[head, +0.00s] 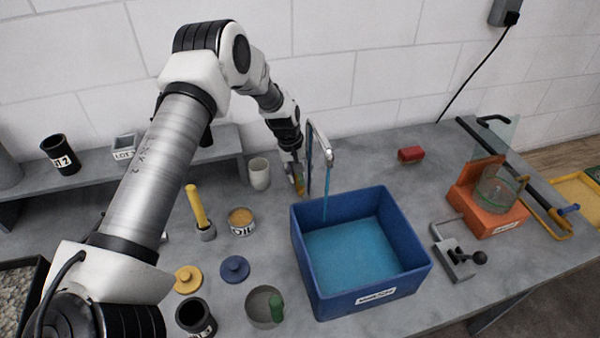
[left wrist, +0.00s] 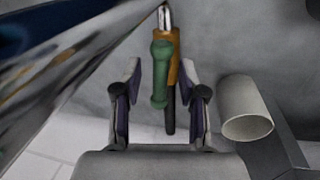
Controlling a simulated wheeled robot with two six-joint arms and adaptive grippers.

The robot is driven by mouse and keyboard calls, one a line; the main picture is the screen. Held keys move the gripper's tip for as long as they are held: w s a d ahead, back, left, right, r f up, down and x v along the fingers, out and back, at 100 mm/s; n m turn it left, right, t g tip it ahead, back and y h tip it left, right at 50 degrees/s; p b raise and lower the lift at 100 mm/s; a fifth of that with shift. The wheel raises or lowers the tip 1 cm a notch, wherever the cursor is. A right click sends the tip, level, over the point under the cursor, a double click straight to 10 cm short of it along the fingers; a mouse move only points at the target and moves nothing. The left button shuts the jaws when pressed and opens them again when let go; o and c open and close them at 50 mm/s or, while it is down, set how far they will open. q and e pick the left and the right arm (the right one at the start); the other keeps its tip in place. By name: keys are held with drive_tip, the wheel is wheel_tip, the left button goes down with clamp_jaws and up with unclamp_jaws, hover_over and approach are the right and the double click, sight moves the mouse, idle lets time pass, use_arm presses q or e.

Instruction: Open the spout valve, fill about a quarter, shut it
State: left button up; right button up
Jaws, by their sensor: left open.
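The metal spout (head: 320,146) arches over the back left edge of the blue tub (head: 362,294). A thin blue stream falls from it into the tub, and blue water (head: 352,256) covers the tub's floor. My left gripper (head: 297,181) is at the base of the spout, beside the valve. In the left wrist view the valve's green handle (left wrist: 160,75) and an orange part (left wrist: 174,62) lie between the fingers of my open left gripper (left wrist: 161,85). The fingers stand apart from the handle on both sides. My right gripper is out of view.
A pale cup (head: 259,174) stands close left of the gripper; it also shows in the left wrist view (left wrist: 244,105). An oil tin (head: 241,222) and a blue lid (head: 235,269) are left of the tub. A clamp (head: 456,258) and orange holder (head: 489,212) are right of it.

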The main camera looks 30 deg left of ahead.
use_arm(q)
wheel_tip(320, 180, up, 12)
drive_tip(key=s+a, duration=0.1)
drive_tip(key=shift+s+a+f, duration=0.15)
drive_tip(key=shift+s+a, duration=0.1)
drive_tip(key=shift+a, duration=0.05)
drive_tip(key=d+f+b, duration=0.1)
drive_tip(key=f+b, duration=0.1)
drive_tip(key=f, duration=0.1)
drive_tip(key=d+f+b, duration=0.1)
drive_tip(key=f+b, duration=0.1)
drive_tip(key=f, duration=0.2)
drive_tip(key=f+b, duration=0.2)
drive_tip(key=f, duration=0.2)
drive_tip(key=shift+d+b, duration=0.4)
drive_tip(key=shift+w+f, duration=0.1)
drive_tip(key=shift+f, duration=0.3)
drive_tip(key=shift+r, duration=0.1)
clamp_jaws()
